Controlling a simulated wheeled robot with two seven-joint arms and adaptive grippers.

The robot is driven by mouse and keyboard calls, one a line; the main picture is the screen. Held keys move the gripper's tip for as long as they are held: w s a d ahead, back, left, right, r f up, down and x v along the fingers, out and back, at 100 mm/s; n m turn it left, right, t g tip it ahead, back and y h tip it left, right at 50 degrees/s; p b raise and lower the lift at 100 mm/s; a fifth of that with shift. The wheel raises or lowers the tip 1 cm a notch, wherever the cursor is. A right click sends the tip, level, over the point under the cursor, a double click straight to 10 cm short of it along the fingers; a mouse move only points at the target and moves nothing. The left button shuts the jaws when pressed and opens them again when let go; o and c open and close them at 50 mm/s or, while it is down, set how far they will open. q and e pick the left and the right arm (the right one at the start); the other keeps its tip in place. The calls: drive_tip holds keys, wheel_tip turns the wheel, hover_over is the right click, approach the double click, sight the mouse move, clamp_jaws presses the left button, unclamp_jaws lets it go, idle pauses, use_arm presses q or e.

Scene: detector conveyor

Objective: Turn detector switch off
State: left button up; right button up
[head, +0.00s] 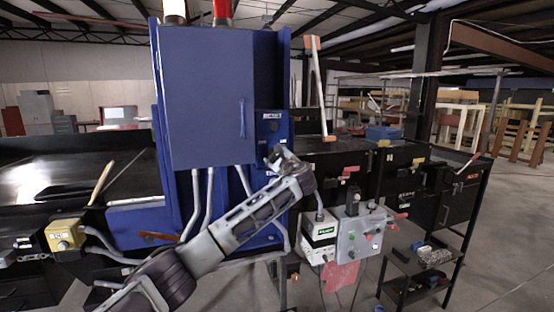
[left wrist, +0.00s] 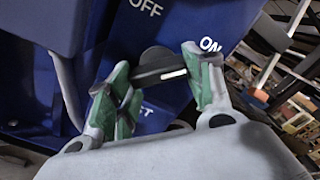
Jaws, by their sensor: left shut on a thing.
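The detector switch is a black rotary knob (left wrist: 158,66) on a blue panel (left wrist: 125,45) in the left wrist view. Its white mark is on the right-hand end, on the side of the ON label (left wrist: 210,45). The OFF label (left wrist: 146,6) is above the knob. My left gripper (left wrist: 160,78) has its green-padded fingers on both sides of the knob and is shut on it. In the head view my left gripper (head: 277,156) is at the blue panel's right side, and it covers part of the panel. My right gripper is not in view.
A large blue cabinet (head: 207,95) stands left of the panel over the dark conveyor (head: 120,172). A yellow box (head: 65,235) is at lower left. A grey control box (head: 358,239) with buttons and a white box (head: 319,232) stand right of my left forearm.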

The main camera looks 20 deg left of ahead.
use_arm(q)
drive_tip(key=n+b, duration=1)
drive_tip(key=n, duration=0.7)
drive_tip(key=shift+r+b, duration=0.2)
drive_tip(key=shift+b, duration=0.1)
drive_tip(key=shift+n, duration=0.5)
